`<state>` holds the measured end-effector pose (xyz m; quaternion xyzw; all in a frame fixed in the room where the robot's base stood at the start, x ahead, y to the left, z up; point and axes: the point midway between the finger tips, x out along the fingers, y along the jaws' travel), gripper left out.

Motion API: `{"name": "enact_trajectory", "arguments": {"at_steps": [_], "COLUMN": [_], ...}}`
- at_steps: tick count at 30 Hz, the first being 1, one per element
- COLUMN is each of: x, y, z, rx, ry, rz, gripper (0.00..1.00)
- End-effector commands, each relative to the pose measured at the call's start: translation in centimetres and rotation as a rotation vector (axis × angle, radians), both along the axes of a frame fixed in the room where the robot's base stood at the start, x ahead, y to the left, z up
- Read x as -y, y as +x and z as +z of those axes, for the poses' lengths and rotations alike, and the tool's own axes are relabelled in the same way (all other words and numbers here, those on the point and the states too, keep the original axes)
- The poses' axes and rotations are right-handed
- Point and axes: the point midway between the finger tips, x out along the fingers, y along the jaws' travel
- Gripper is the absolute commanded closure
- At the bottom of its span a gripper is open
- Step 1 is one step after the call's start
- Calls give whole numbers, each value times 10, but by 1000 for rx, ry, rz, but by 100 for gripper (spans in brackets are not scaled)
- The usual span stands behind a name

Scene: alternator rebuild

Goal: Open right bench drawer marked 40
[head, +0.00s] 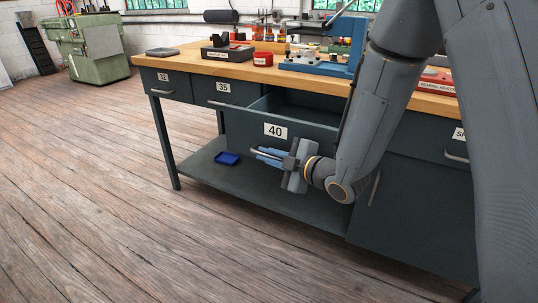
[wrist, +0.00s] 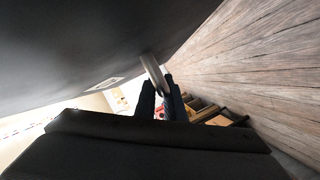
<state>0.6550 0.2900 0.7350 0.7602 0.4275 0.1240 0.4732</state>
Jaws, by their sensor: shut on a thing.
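The drawer marked 40 (head: 240,123) stands pulled out from the bench, and its dark inside shows behind the front panel. Its white label (head: 275,131) faces the room. My gripper (head: 270,154) is at the drawer front, just below the label. In the wrist view my gripper (wrist: 160,97) is shut on the pale metal drawer handle (wrist: 153,72), one dark finger on each side of the bar. The dark drawer front (wrist: 80,50) fills the upper left of that view. My arm hides the right part of the drawer in the head view.
The bench (head: 188,63) has closed drawers marked 12 (head: 174,84) and 35 (head: 208,91) on the left. A cabinet door (head: 410,200) is below right. The wooden floor (head: 90,190) in front is clear.

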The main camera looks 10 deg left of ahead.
Motion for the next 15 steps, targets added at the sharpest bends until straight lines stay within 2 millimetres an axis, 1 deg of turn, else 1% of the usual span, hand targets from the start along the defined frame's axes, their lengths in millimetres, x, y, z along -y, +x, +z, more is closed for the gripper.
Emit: {"name": "enact_trajectory", "arguments": {"at_steps": [7,8,9,15], "x": [0,0,0,0], "y": [0,0,0,0], "z": [-1,-1,-1,0], "rx": [-2,-2,-2,-2], "ry": [-2,-2,-2,-1], "rz": [-1,-1,-1,-1], "gripper": [100,86,83,83]}}
